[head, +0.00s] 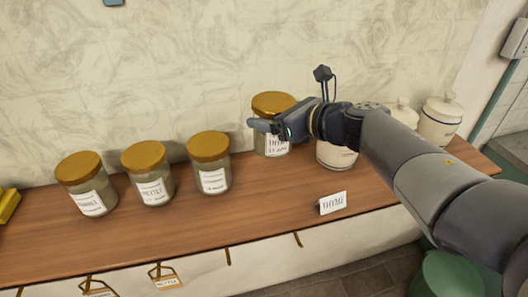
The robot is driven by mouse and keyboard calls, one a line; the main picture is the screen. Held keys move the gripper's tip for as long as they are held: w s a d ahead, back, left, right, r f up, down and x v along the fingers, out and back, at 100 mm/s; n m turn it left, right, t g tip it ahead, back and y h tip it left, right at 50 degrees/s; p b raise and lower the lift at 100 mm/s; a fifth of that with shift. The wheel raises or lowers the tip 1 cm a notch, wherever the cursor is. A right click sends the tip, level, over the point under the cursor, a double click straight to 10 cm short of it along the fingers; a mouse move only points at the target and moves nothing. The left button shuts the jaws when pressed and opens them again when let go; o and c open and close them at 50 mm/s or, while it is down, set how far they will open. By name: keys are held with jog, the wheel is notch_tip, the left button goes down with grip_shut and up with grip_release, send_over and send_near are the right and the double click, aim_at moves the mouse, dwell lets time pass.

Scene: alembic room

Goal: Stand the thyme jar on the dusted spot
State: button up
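The thyme jar (273,148) is a glass jar with a golden lid and a white label that seems to read "THYME". It is upright in the head view, right of the row of similar jars. My gripper (262,126) is at its upper body, with one finger across the front; the other finger is hidden. The gripper looks shut on the jar. The jar's base seems raised above the wooden shelf (262,205), though the gap is hard to judge. A "THYME" card (332,202) stands near the shelf's front edge. I cannot make out a dusted spot on the wood.
Three gold-lidded jars, left (86,185), middle (149,174) and right (210,164), stand on the shelf. A white canister (337,155) stands close right of the thyme jar; more white canisters (440,118) are farther right. Wood behind the card is clear.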

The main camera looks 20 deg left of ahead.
aim_at(274, 142)
notch_tip(274, 142, down, 8)
jog(key=shift+r+b, duration=0.25)
jog(key=shift+b, duration=0.3)
jog(key=shift+f, duration=0.15)
jog(key=o, duration=1.2)
jog(key=shift+r, duration=0.25)
jog(key=b+v, duration=0.1)
jog(key=v, duration=1.1)
